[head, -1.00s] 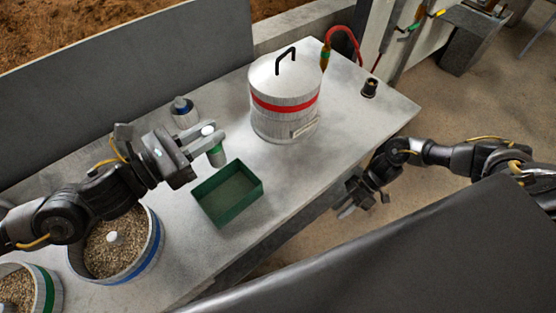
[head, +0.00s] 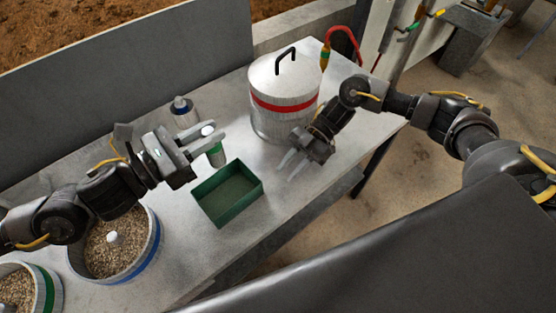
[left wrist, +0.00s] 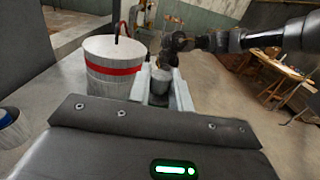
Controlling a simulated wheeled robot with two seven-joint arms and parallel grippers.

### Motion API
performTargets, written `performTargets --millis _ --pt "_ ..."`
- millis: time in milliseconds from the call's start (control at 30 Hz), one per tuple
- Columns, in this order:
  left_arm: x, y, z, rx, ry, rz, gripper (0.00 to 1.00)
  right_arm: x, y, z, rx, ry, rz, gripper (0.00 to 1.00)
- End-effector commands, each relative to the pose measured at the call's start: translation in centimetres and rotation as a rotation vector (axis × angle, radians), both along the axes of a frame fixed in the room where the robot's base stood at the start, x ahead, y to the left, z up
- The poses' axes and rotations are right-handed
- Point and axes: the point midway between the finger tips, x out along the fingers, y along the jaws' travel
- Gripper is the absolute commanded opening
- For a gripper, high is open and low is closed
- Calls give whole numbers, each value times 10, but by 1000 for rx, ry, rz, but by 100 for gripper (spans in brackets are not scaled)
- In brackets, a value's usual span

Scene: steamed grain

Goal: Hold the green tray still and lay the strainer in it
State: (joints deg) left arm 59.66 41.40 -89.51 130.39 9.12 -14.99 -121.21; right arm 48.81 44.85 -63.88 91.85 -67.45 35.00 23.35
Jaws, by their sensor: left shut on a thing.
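The green tray (head: 226,216) is an open, empty rectangular box on the grey table. The strainer seems to be the small grey cylinder (head: 216,157) with a pale knob and a green band, just behind the tray's far left corner. My left gripper (head: 208,150) is shut on it; it also shows between the fingers in the left wrist view (left wrist: 161,82). I cannot tell whether its base touches the table. My right gripper (head: 291,165) is open and empty, right of the tray and apart from it, fingers pointing down and left.
A large lidded pot with a red band (head: 283,103) stands behind my right gripper. A similar small cylinder with a blue band (head: 184,112) stands behind the left gripper. Grain-filled tubs (head: 151,252) stand at front left. The table's front edge runs close to the tray.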

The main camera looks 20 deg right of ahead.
Motion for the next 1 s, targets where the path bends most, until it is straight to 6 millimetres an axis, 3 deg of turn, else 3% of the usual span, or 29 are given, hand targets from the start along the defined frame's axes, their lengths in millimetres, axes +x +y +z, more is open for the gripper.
performTargets --millis 133,367,567,1000 --pt "0 0 0 -1 0 0 0 13 23 16 57 -56 17 28" --pt "0 0 0 -1 0 0 0 17 29 20 74 -74 21 28" --pt "0 0 0 -1 0 0 0 10 45 13 75 -73 24 28" --pt "0 0 0 -1 0 0 0 -17 112 -17 74 -71 23 28"
